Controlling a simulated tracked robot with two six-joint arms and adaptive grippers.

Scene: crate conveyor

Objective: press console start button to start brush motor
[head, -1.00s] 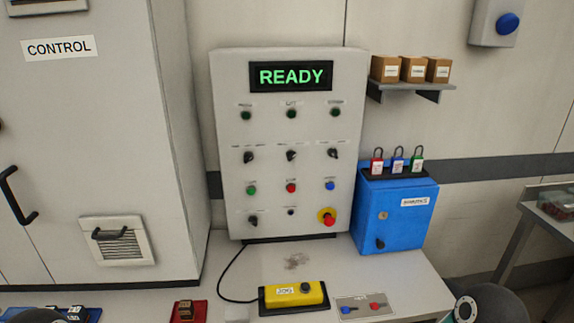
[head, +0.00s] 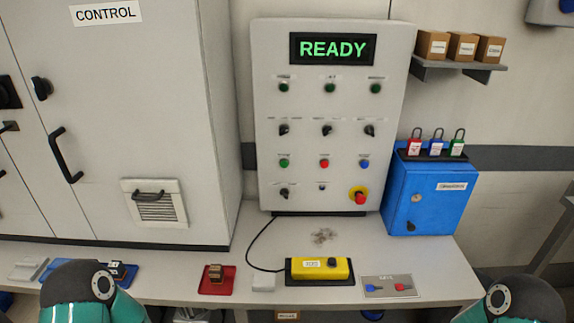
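The grey console (head: 303,135) stands upright at the back of the bench, with a lit display (head: 332,49) reading READY in green. A green button (head: 284,163), a red button (head: 324,163) and a blue button (head: 364,163) sit in a row on its face. The green one looks like the start button, but its label is too small to read. A red emergency stop (head: 359,197) on a yellow base is at the lower right. Parts of both my arms show at the bottom left and bottom right corners, well short of the console. Neither gripper is in view.
A yellow pendant (head: 321,268) with a cable lies on the bench before the console. A blue lockout box (head: 432,197) stands right; a tall cabinet (head: 150,100) stands left.

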